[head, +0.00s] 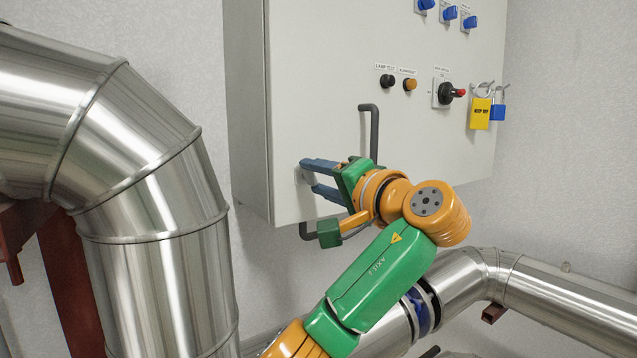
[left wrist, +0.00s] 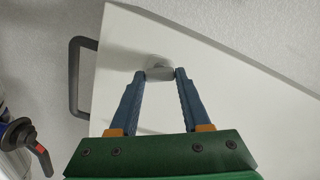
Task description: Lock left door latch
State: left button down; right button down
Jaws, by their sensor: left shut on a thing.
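The grey-white cabinet door (head: 335,85) fills the upper middle of the head view. My left gripper (head: 303,177) reaches the lower left part of the door with its two blue fingers. In the head view only a sliver of the latch shows beside the fingertips. My right gripper is in neither view.
A dark bar handle (head: 374,130) stands out from the door just right of my gripper. A large metal pipe (head: 150,180) stands on the left.

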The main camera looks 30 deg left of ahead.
pick_arm(q)
jog(key=m, duration=0.5)
jog(key=shift+b, duration=0.35)
jog(key=shift+m, duration=0.3)
jog(key=shift+c, duration=1.8)
grip_release()
jog(key=shift+a, duration=0.1)
jog(key=b+v, duration=0.2)
jog(key=v, duration=0.5)
